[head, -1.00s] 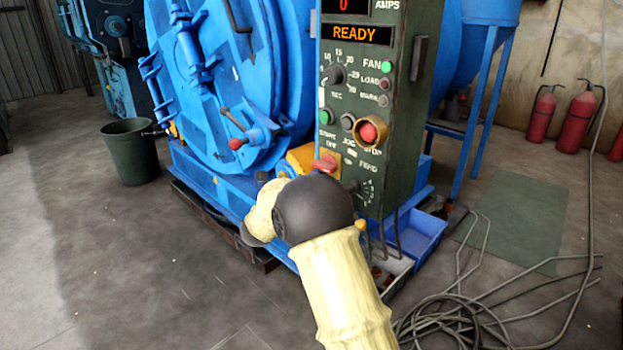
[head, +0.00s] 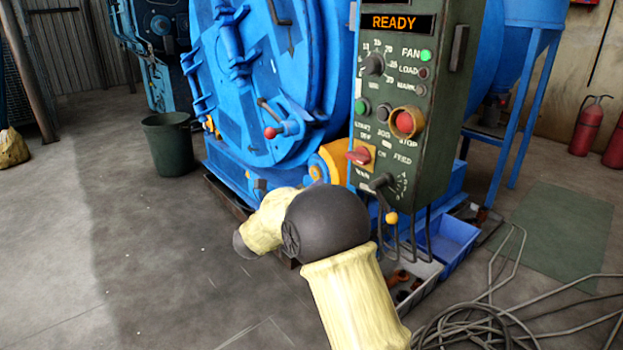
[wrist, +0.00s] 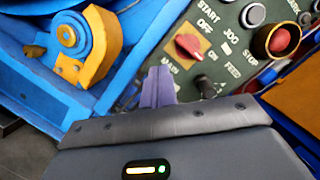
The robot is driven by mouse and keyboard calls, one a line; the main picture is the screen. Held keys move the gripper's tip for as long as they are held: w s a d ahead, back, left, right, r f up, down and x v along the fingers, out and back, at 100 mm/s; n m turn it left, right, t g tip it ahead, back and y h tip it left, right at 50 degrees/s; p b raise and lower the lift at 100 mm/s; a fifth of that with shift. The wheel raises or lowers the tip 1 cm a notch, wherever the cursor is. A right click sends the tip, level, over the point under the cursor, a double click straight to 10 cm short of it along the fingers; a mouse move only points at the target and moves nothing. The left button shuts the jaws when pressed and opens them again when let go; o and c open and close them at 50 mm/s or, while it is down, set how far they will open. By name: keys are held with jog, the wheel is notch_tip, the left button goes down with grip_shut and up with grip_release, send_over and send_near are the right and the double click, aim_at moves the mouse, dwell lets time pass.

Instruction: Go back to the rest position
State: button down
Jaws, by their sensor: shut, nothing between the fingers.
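My arm (head: 345,270), in a cream sleeve with a dark elbow, is bent in front of the blue machine in the head view. My gripper is hidden there behind my own arm. In the wrist view my gripper (wrist: 158,86) shows its purple fingers shut together and empty. They point toward the lower part of the green control panel (wrist: 236,50), close to the red main switch (wrist: 188,45) on its yellow plate. I cannot tell their exact distance from the panel. In the head view the control panel (head: 397,75) shows READY, and the fan lamp (head: 425,55) is green.
The blue drum machine (head: 255,85) stands behind my arm. A dark green bucket (head: 170,145) is left of it. The floor at the left front is clear.

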jog(key=s+d+r+n+y+p, duration=0.1)
jog(key=s+r+n+y+p, duration=0.1)
jog(key=r+n+y+p, duration=0.6)
jog(key=s+r+n+y+p, duration=0.15)
jog(key=n+y+p, duration=0.25)
jog(key=n+p, duration=0.5)
jog(key=s+d+r+n+g+y+p, duration=0.15)
jog(key=s+n+g+p, duration=0.35)
jog(key=s, duration=0.5)
jog(key=s+d+r+n+g+p, duration=0.1)
jog(key=s+d+n+g+p, duration=0.25)
jog(key=s+n, duration=0.4)
jog(key=s+d+r+n+g+p, duration=0.1)
jog(key=s+d+n+g+p, duration=0.25)
jog(key=s, duration=0.85)
notch_tip(320, 180, up, 37)
jog(key=a+n+p, duration=0.1)
jog(key=p, duration=3.7)
jog(key=shift+w+a, duration=0.25)
jog(key=shift+w, duration=0.15)
jog(key=shift+r, duration=0.1)
